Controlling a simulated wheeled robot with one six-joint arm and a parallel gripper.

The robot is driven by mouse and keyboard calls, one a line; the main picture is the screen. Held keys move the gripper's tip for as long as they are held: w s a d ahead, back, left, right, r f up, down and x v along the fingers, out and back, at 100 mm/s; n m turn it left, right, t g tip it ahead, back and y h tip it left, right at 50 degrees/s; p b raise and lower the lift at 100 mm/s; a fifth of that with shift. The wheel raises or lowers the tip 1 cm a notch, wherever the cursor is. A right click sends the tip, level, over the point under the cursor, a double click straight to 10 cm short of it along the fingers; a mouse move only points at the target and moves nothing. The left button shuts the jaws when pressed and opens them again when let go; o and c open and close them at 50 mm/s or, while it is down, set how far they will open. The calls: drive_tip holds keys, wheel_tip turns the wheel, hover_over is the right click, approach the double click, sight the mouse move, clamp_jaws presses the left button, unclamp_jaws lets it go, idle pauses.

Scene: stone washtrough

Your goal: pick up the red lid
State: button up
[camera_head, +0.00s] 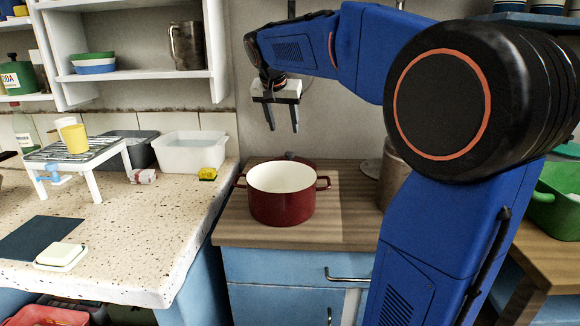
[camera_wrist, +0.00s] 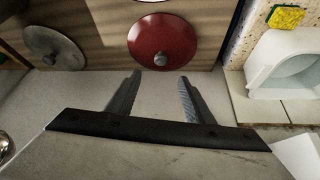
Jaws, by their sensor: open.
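The red lid (camera_wrist: 148,37) shows in the wrist view as a dark red disc with a grey knob, lying on or against the wooden worktop near the wall. In the head view only a small dark red part of it (camera_head: 291,156) seems to show behind the red pot (camera_head: 283,207), which hides the rest. The pot stands open and uncovered, with a pale inside. My gripper (camera_head: 283,130) is open and empty, pointing down above and behind the pot, close to the wall. In the wrist view its fingers (camera_wrist: 156,76) are apart from the lid, which lies beyond their tips.
A grey lid (camera_wrist: 48,45) lies left of the red lid in the wrist view. A steel pot (camera_head: 393,178) stands right of the red pot, partly behind my arm. A white tub (camera_head: 190,153) and yellow sponge (camera_head: 208,174) sit on the speckled counter. Shelves (camera_head: 130,95) hang left.

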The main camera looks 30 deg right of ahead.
sight(289, 153)
drive_tip(key=x, duration=1.3)
drive_tip(key=shift+w+f, duration=0.1)
clamp_jaws()
